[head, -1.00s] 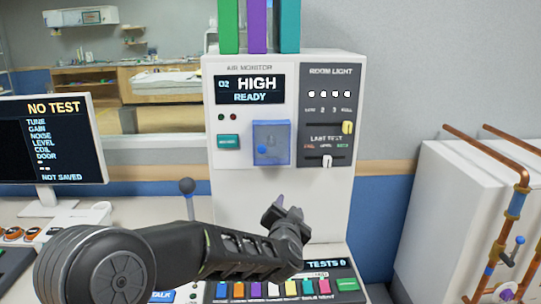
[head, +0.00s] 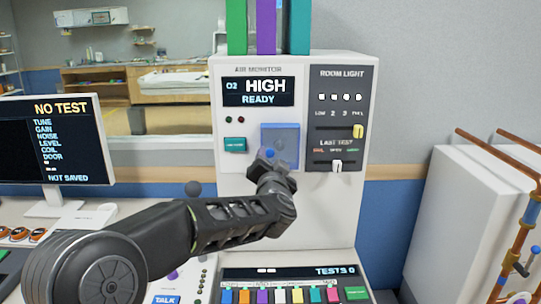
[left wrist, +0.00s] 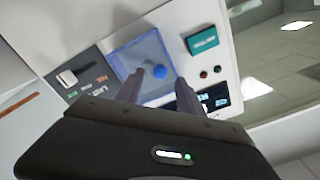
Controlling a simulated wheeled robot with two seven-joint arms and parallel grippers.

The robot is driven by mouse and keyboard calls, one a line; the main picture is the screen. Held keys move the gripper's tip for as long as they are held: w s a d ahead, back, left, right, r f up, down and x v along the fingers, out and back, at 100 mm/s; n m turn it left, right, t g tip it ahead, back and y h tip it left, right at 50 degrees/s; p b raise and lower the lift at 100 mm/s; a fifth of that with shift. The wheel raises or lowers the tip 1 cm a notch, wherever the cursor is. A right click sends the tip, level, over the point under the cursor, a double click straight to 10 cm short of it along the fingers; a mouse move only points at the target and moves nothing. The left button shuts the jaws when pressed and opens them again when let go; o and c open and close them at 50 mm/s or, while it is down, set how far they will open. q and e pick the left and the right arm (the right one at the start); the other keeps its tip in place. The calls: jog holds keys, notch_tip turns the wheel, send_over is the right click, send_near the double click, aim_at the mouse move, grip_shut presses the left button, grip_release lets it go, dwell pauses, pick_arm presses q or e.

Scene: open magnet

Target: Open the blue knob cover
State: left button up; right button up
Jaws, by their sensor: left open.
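The blue knob cover (head: 281,140) is a clear blue square flap on the white air monitor panel, below the display reading HIGH and READY. It looks closed. A round blue knob (head: 270,153) shows at its lower left, just above my gripper. My left gripper (head: 268,163) is in front of the cover's lower edge and hides part of it. In the left wrist view the cover (left wrist: 136,54) and blue knob (left wrist: 160,72) lie just beyond the two open, empty fingers (left wrist: 158,93). I cannot tell whether a finger touches the knob. My right gripper is out of view.
A teal button (head: 235,144) sits left of the cover. Sliders on the dark room light panel (head: 338,115) are to its right. A console with coloured buttons (head: 280,296) is below, and a monitor (head: 55,140) stands at left.

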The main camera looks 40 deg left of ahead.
aim_at(270, 154)
pick_arm(q)
jog(key=shift+x, duration=1.9)
grip_shut()
